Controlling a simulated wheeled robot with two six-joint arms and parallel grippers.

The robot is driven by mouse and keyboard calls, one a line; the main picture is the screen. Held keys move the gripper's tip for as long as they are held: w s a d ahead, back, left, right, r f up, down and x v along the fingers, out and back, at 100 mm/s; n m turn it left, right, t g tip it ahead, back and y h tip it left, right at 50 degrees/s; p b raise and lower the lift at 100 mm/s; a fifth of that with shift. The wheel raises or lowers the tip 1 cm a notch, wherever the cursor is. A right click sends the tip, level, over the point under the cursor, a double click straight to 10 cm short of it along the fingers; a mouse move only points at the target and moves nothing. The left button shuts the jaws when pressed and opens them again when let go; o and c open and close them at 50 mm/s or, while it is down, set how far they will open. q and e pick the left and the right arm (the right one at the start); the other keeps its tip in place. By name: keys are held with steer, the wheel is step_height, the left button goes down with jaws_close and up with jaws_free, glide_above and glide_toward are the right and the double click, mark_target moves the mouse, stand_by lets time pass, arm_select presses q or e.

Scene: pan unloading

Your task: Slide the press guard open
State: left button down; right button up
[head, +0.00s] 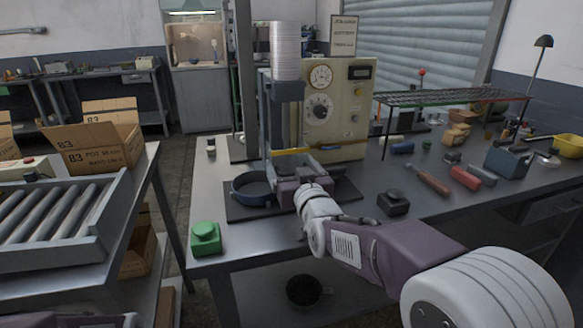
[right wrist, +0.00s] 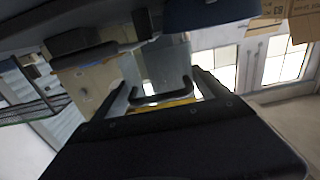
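The press (head: 345,110) is a cream machine with a gauge and dial, standing on the steel table. Its guard (head: 290,152) shows as a yellow strip low on the front. In the right wrist view, a dark U-shaped handle (right wrist: 162,97) stands out beside the guard's yellow strip (right wrist: 165,107). My right gripper (head: 296,165) is at the guard front. Its two fingers, also in the right wrist view (right wrist: 162,88), are spread wide with the handle between them; contact cannot be told. A dark blue pan (head: 253,188) sits left of the gripper. My left gripper is out of view.
A green button box (head: 205,238) stands at the table's front left corner. A black button box (head: 393,203) is right of my right gripper. A wire rack (head: 455,96) and several tools occupy the right side. A roller conveyor (head: 50,225) stands left, across a gap.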

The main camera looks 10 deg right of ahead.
steer(key=c, duration=0.8)
step_height(320, 180, up, 8)
steer(key=p, duration=0.5)
steer(key=shift+r, duration=0.1)
steer(key=o, duration=1.9)
steer(key=shift+c, duration=0.2)
steer(key=s+p, duration=0.4)
steer(key=s, duration=0.5)
steer(key=shift+d, duration=0.15)
